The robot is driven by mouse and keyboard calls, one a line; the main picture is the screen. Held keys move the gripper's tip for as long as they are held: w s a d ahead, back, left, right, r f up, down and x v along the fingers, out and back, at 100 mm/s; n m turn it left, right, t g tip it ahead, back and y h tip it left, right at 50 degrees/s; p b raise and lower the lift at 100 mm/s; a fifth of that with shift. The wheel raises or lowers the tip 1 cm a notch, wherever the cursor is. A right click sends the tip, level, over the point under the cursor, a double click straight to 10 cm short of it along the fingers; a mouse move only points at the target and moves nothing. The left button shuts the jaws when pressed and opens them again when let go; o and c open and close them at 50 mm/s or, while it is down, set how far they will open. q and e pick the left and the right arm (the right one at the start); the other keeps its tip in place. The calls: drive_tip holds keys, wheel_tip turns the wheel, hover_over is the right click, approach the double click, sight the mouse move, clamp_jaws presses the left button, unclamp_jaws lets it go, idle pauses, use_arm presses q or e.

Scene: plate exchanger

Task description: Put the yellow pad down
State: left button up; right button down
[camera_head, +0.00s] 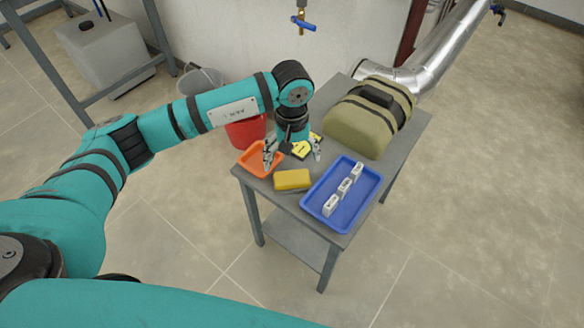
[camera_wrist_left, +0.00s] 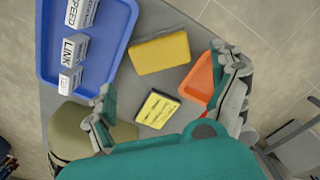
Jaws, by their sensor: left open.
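A plain yellow pad (camera_head: 292,180) lies flat on the grey table, between the orange tray and the blue tray. It also shows in the left wrist view (camera_wrist_left: 160,52), apart from both my fingers. My left gripper (camera_head: 294,158) points down over the table just behind this pad, its fingers spread with nothing between them; they also frame the left wrist view (camera_wrist_left: 166,76). A smaller yellow card-like piece with black print (camera_wrist_left: 157,108) lies under the gripper, partly hidden by it in the head view (camera_head: 302,149). My right gripper is not in view.
The blue tray (camera_head: 313,204) holds white lettered blocks (camera_head: 344,186) in a row. The orange tray (camera_head: 247,168) is close beside my left finger. An olive bag (camera_head: 362,125) fills the table's back. A red bucket (camera_head: 246,132) stands behind the table's left edge.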

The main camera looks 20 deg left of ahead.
use_arm(q)
drive_tip(key=shift+r, duration=2.25)
